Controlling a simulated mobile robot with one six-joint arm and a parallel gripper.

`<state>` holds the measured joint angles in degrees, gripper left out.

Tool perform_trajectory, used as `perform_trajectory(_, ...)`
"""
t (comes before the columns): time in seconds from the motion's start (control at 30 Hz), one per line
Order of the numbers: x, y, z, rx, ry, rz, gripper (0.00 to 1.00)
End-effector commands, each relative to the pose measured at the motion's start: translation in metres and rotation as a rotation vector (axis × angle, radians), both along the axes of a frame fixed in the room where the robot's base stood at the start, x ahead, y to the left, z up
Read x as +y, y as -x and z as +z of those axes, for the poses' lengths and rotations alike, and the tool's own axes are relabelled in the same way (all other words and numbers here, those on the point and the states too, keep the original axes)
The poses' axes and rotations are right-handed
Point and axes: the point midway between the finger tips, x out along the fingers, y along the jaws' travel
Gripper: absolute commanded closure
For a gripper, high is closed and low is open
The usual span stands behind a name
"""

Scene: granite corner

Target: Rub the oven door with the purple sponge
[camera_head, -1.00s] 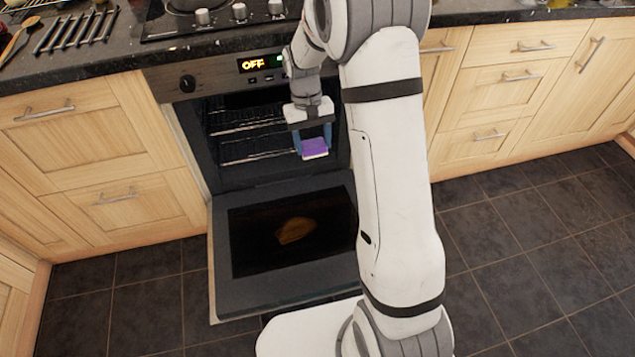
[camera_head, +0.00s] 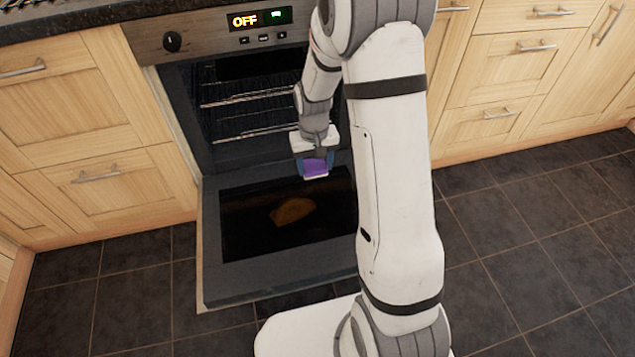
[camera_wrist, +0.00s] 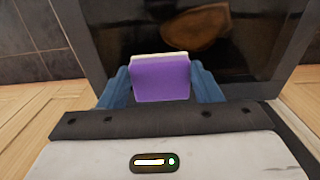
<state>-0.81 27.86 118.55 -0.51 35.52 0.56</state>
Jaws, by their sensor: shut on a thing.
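The oven door (camera_head: 240,275) is folded down open, its inner face up, with a dark glass panel and a brown stain (camera_head: 292,211) on it. The stain also shows in the wrist view (camera_wrist: 195,28). My gripper (camera_head: 315,168) is shut on the purple sponge (camera_head: 315,174), which has a pale layer on its far side. In the wrist view the sponge (camera_wrist: 160,80) sits between the two blue fingers. The sponge is over the hinge-side part of the door, behind and a little right of the stain. I cannot tell whether it touches the door.
The oven cavity with wire racks (camera_head: 245,105) is open behind my gripper. Wooden cabinets (camera_head: 95,180) stand on both sides. The control panel (camera_head: 260,20) reads OFF. The dark tiled floor (camera_head: 530,240) is clear on the right. My own arm hides the door's right edge.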

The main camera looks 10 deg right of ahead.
Motion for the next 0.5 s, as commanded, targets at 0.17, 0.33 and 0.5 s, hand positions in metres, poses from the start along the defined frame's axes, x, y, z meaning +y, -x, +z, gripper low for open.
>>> perform_trajectory(0.17,-0.001,0.005,-0.024,-0.025,-0.004,-0.002,0.6)
perform_trajectory(0.33,-0.001,0.005,-0.033,-0.028,-0.004,-0.002,0.6)
perform_trajectory(0.5,-0.001,0.005,-0.051,-0.026,-0.004,-0.002,0.6)
